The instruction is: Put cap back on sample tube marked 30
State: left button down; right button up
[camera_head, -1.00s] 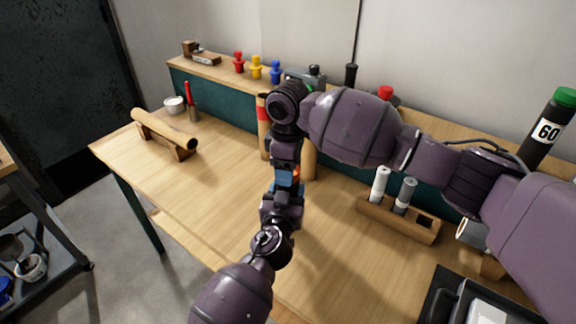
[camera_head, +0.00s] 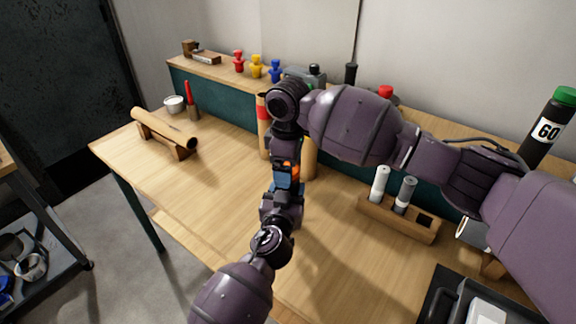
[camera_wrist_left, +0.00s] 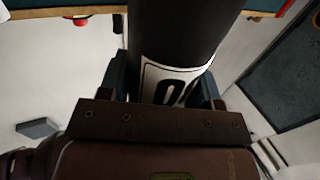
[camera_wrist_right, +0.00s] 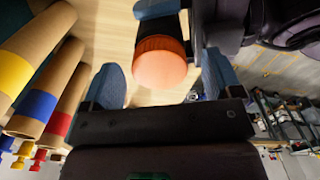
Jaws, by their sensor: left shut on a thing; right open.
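A dark tube (camera_wrist_left: 185,35) with a white label is held in my left gripper (camera_wrist_left: 165,95); the label shows a "0", its other digit hidden. An orange cap (camera_wrist_right: 160,62) sits on the tube's end in the right wrist view, and it also shows in the head view (camera_head: 291,170). My left gripper (camera_head: 284,185) is shut on the tube below the cap. My right gripper (camera_wrist_right: 165,85) is open, its blue fingers on either side of the cap with gaps visible. In the head view my right gripper (camera_head: 287,150) is just above the cap.
A green-capped tube marked 60 (camera_head: 550,128) is farther right. Cardboard rolls (camera_head: 264,125) stand behind my grippers. Another roll (camera_head: 165,130) lies on a wooden stand.

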notch_tip(320, 180, up, 12)
jog(key=shift+f, duration=0.15)
dwell(0.3)
pick_arm(q)
jog(key=shift+c, duration=1.1)
grip_release()
jog(key=shift+s, duration=0.1)
jog(key=s+a, duration=0.2)
jog(key=s, duration=0.8)
jog(key=shift+s, duration=0.2)
pick_arm(e)
jog(key=shift+f, duration=0.35)
pick_arm(q)
jog(key=shift+s+a, duration=0.1)
